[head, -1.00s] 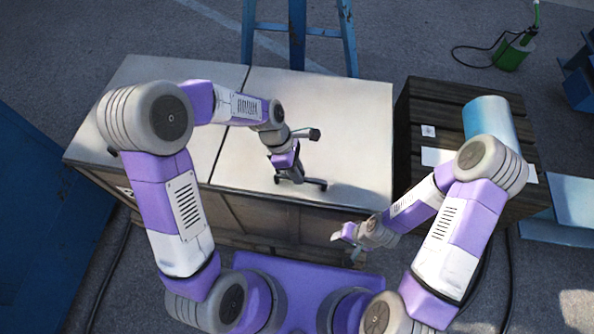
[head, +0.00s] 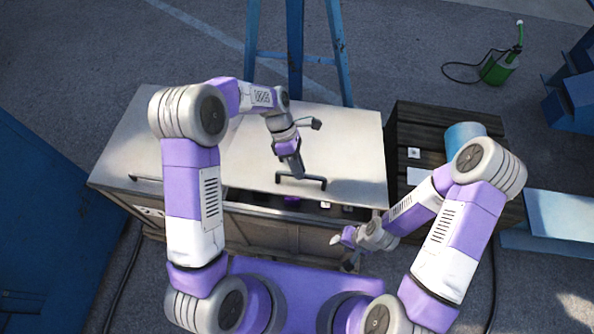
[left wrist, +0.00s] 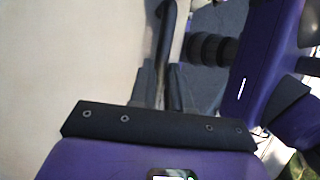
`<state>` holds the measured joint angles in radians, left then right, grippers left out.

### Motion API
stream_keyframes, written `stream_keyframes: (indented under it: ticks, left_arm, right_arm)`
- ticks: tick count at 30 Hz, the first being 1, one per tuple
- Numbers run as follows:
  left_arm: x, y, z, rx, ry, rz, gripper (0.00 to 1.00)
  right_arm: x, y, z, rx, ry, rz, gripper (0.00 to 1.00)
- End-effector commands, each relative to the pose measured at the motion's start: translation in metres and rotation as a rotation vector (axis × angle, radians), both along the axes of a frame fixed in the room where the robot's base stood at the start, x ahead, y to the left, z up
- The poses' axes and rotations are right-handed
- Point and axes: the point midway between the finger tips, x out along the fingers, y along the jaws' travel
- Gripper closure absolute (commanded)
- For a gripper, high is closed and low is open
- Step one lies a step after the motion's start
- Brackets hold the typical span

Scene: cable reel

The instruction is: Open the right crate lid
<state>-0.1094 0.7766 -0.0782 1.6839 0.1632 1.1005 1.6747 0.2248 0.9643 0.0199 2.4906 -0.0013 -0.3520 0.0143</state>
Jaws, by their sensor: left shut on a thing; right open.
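The right crate lid (head: 345,145) is a pale panel, tilted partly open, with its near edge raised above the wooden crate (head: 270,232). A dark bar handle (head: 315,183) is fixed near that edge. My left gripper (head: 297,177) is shut on the handle, which also shows as a dark bar in the left wrist view (left wrist: 165,45). Through the gap under the lid, dark contents with a purple item and small white labels show; most of the inside is hidden. My right gripper (head: 343,245) is open and empty, in front of the crate's right end.
The left lid (head: 125,150) lies beside it with its own handle (head: 147,178). A dark slatted crate (head: 400,125) with a blue cylinder (head: 465,135) stands at right. A blue trestle (head: 295,50) stands behind. Green can (head: 498,68) at back right.

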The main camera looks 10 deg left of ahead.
Motion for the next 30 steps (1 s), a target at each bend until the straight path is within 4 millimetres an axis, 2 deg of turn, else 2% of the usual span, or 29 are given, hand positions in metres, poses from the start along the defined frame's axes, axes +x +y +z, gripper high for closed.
stream_keyframes:
  ticks: [1,15,21,30]
  left_arm:
    - [0.006,0.0,0.016,0.001,-0.006,0.001,1.0]
    - [0.056,0.0,0.09,0.001,-0.015,0.003,1.0]
    - [0.076,0.001,0.11,0.001,-0.016,0.004,1.0]
    - [0.091,0.001,0.123,0.002,-0.014,0.004,1.0]
  right_arm:
    - [0.0,0.0,0.015,0.0,0.0,0.0,0.57]
    - [0.0,0.0,0.082,0.0,0.0,0.0,0.57]
    - [0.0,0.0,0.102,0.0,0.0,0.0,0.57]
    - [0.0,0.0,0.114,0.0,0.0,0.0,0.57]
